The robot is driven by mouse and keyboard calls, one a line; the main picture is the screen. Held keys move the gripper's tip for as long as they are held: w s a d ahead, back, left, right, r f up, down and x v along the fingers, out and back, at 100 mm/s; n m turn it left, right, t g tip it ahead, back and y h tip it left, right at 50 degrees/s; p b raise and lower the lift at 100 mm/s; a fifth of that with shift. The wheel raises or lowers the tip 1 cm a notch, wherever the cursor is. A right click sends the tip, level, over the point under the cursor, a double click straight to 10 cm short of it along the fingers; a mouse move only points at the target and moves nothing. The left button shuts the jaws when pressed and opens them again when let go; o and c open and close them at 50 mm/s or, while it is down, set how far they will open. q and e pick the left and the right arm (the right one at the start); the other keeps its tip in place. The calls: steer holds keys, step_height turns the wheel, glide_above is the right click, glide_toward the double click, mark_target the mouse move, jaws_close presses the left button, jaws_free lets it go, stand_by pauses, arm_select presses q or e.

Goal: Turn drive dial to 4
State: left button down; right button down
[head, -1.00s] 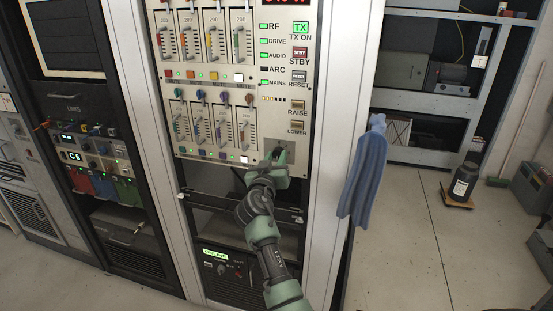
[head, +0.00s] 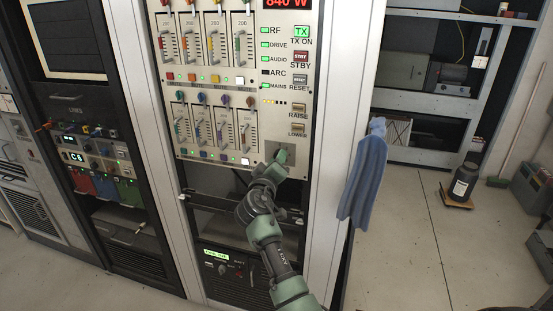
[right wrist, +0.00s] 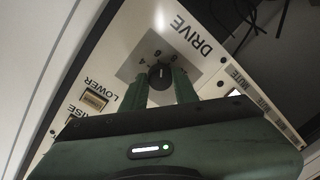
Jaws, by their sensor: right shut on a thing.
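The drive dial (right wrist: 160,75) is a dark round knob with a light pointer mark on a grey square plate, labelled DRIVE. In the right wrist view my right gripper (right wrist: 162,88) has one finger on each side of the dial and is shut on it. The mark points roughly up in that view. Small numbers stand around the dial, but I cannot read for certain which one it points at. In the head view my right gripper (head: 281,157) reaches the grey plate (head: 289,145) at the panel's lower right and covers the dial. My left gripper is out of view.
RAISE (head: 299,108) and LOWER (head: 298,130) buttons sit just above the dial. Fader rows (head: 208,125) are to its left. A red readout (head: 287,3) shows 840 W. A blue cloth (head: 362,175) hangs to the right. Floor at right is mostly clear.

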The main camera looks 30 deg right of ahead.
steer(key=n+p, duration=0.1)
steer(key=n, duration=0.2)
steer(key=n+p, duration=0.2)
steer(key=n, duration=0.1)
steer(key=n+p, duration=0.2)
steer(key=n, duration=0.1)
steer(key=shift+d+r+n+g+h, duration=0.2)
steer(key=shift+r+n+g+h, duration=0.1)
steer(key=shift+r+n+g, duration=0.1)
stand_by(0.4)
steer(key=c, duration=1.1)
jaws_free()
steer(key=shift+d+f, duration=0.2)
steer(key=b+v, duration=0.1)
steer(key=v, duration=0.6)
steer(key=shift+s+a+b, duration=0.2)
steer(key=shift+a+b, duration=0.1)
steer(key=shift+b, duration=0.1)
